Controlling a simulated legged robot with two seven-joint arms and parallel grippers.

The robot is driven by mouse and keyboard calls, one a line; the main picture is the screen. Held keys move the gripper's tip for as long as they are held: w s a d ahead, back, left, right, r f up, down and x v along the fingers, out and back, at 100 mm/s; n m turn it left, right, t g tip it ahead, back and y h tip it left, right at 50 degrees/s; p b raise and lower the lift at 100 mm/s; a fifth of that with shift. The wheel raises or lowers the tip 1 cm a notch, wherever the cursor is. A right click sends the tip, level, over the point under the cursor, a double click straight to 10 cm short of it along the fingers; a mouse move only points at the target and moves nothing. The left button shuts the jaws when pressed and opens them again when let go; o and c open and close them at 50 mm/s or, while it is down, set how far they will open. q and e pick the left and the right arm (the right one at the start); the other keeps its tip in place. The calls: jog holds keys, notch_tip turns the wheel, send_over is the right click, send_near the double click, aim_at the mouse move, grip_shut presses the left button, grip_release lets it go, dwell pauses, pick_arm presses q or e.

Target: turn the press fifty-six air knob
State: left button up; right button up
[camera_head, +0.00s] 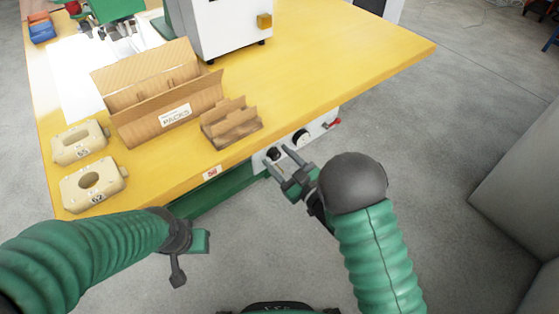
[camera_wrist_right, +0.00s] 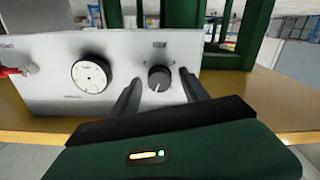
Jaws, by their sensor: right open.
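The press's white control panel (camera_head: 318,131) hangs below the table's front edge. It fills much of the right wrist view (camera_wrist_right: 45,98). The black round air knob (camera_wrist_right: 159,78) has a pale pointer mark and sits beside a round gauge (camera_wrist_right: 91,76). In the head view the knob (camera_head: 272,155) is partly hidden by my fingers. My right gripper (camera_head: 277,156) is open, its fingers pointing at the panel. In the wrist view the two fingers (camera_wrist_right: 160,82) appear on either side of the knob; contact is not clear. My left gripper (camera_head: 180,262) is at lower left, away from the panel.
A red handle (camera_head: 333,123) sticks out at the panel's far end. A small number label (camera_head: 212,172) is on the edge of the yellow table (camera_head: 340,65). Cardboard boxes (camera_head: 160,105) and two cream parts (camera_head: 93,186) stand on top.

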jog(key=shift+c, duration=0.3)
grip_shut()
jog(key=shift+n, duration=1.3)
jog(key=shift+o, duration=0.3)
grip_release()
jog(key=p+v, duration=0.3)
jog(key=v, duration=1.4)
